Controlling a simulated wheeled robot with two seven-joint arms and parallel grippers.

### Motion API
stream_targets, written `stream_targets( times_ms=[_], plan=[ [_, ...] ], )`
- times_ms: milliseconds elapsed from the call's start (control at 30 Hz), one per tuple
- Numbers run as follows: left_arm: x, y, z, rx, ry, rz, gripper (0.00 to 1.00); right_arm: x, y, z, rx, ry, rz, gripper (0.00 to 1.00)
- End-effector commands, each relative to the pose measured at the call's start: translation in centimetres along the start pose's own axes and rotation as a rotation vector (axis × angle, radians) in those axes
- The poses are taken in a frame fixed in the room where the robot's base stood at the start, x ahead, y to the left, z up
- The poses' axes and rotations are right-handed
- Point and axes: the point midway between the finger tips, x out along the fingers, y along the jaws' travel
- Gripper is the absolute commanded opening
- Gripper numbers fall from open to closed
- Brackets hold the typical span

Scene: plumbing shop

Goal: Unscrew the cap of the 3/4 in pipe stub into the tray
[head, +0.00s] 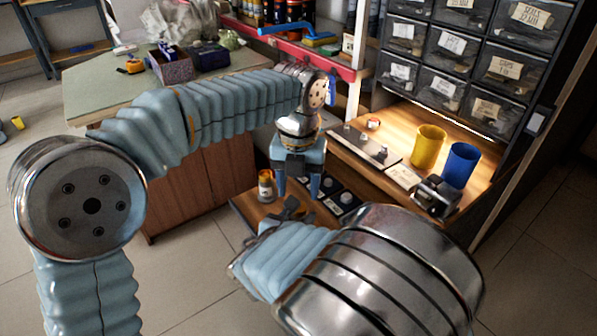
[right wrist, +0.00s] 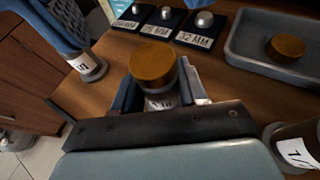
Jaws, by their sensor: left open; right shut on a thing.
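In the right wrist view my right gripper (right wrist: 158,92) is shut on a capped pipe stub, its fingers on either side below a round brass cap (right wrist: 152,65). Part of the stub's white label (right wrist: 160,102) shows between the fingers; its text is unreadable. In the head view my right gripper (head: 291,208) is low over the wooden bench. My left gripper (head: 299,184) is open and points down just beyond it. A grey-blue tray (right wrist: 240,52) stands at the right of the wrist view with a brass cap (right wrist: 286,47) in it. I cannot make out the tray in the head view.
Another labelled stub (right wrist: 90,66) stands at the left, partly behind my left gripper; a further one (right wrist: 297,150) is at lower right. Black size plates (right wrist: 160,25) line the back. A yellow cup (head: 428,148) and blue cup (head: 460,165) stand on the lit shelf.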

Motion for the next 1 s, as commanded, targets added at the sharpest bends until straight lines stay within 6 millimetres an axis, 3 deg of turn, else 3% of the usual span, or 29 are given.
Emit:
stream_targets(
  times_ms=[233, 600, 900, 1000],
  plan=[
    [3.5, 0.0, 0.0, -0.001, 0.001, 0.001, 0.57, 0.0, 0.0, 0.0, 0.0, 0.0, 0.001, 0.0],
    [4.2, 0.0, 0.0, -0.002, -0.001, 0.0, 0.57, 0.0, 0.0, 0.0, 0.0, 0.0, 0.001, 0.0],
    [4.2, 0.0, 0.0, -0.003, -0.001, 0.0, 0.11, 0.0, 0.0, 0.0, 0.0, 0.0, 0.001, 0.0],
    [4.2, 0.0, 0.0, -0.003, -0.001, 0.0, 0.0, 0.0, 0.0, 0.0, 0.0, 0.0, 0.001, 0.0]
  ],
)
